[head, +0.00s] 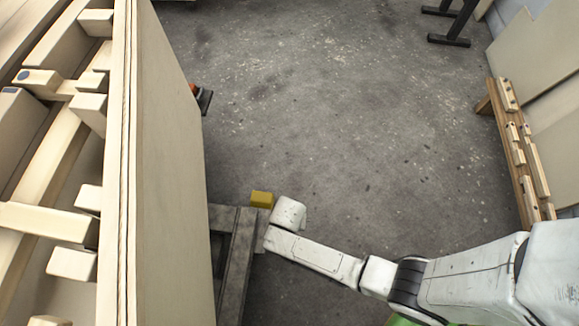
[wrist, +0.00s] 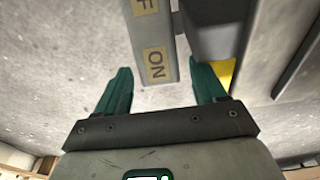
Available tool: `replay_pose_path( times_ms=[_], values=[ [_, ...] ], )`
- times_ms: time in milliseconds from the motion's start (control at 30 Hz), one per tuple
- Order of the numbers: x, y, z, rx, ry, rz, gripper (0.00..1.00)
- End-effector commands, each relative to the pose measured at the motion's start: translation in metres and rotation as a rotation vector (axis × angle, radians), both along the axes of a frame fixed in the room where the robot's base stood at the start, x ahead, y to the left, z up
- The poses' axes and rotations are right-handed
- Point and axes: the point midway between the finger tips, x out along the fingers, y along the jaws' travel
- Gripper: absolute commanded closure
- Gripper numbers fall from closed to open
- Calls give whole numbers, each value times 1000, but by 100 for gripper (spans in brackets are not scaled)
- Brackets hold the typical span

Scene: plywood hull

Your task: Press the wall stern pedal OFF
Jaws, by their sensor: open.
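A grey bar-like pedal (wrist: 155,62) shows at the top of the wrist view, with tan labels on it. One label reads ON, and the other, cut by the top edge, shows an F. My gripper (wrist: 162,70) is open and empty, its two green fingers apart. In the picture, the ON end of the pedal lies between the fingertips; I cannot tell whether they touch it. In the head view my white arm reaches left to a dark grey frame, and the fingers and pedal cannot be made out there.
A tall plywood hull panel (head: 165,170) with wooden ribs stands at left. A yellow block (head: 262,199) sits by the dark grey frame (head: 238,260). A wooden rack (head: 519,155) stands at right, dark metal legs (head: 452,25) at top right. The concrete floor between is clear.

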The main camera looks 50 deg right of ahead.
Motion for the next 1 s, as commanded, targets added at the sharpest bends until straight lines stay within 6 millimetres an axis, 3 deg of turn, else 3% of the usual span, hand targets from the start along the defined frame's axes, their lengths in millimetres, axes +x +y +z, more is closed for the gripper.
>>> replay_pose_path(
  times_ms=[167,400,600,1000],
  values=[
    [-1,2,20,1,-1,0,30],
    [-5,6,68,1,-1,-1,30],
    [-7,9,96,1,-1,0,30],
    [-8,10,106,0,0,0,30]
  ],
)
